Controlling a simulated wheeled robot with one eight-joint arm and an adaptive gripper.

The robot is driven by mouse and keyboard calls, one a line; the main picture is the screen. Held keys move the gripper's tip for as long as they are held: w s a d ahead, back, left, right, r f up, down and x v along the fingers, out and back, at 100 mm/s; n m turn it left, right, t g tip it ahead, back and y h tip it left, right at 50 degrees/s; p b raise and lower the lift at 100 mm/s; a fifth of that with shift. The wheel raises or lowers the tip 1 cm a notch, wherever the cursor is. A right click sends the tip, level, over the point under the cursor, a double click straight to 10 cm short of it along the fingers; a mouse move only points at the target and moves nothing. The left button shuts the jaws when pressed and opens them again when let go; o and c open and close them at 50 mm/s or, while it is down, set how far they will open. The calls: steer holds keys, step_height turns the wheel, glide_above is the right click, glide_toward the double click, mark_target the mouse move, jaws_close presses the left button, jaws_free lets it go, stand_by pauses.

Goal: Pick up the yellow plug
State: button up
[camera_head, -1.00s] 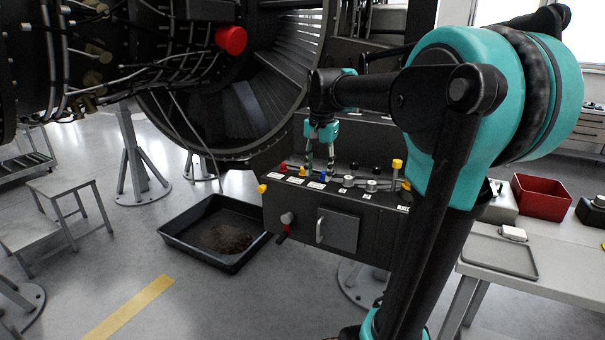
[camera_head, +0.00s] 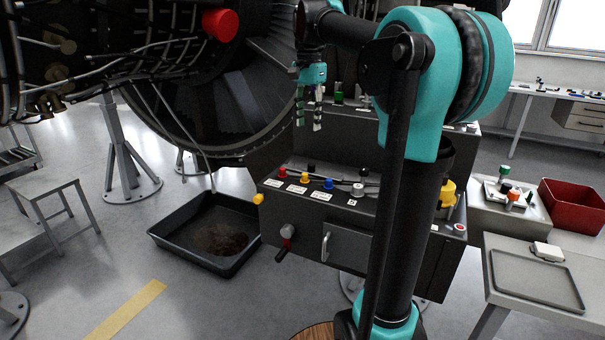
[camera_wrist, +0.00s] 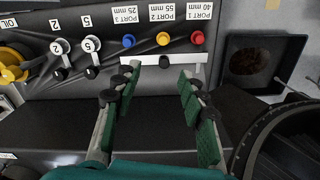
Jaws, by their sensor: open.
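The yellow plug (camera_head: 305,177) sits on top of the dark console, between a red plug (camera_head: 282,172) and a blue plug (camera_head: 328,184).
The console (camera_head: 290,215) also carries grey knobs and a large yellow knob (camera_head: 447,192). The engine (camera_head: 215,105) is at the left. A black tray (camera_head: 175,240) lies on the floor.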

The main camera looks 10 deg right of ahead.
glide_above(305, 174)
steer(key=f, duration=1.2)
steer(key=shift+w+d, duration=0.15)
steer(key=shift+d, duration=0.25)
steer(key=shift+a+f, duration=0.25)
steer(key=shift+f, duration=1.1)
steer(key=shift+a+f, duration=0.2)
steer(key=shift+f, duration=1.1)
steer(key=c, duration=0.9)
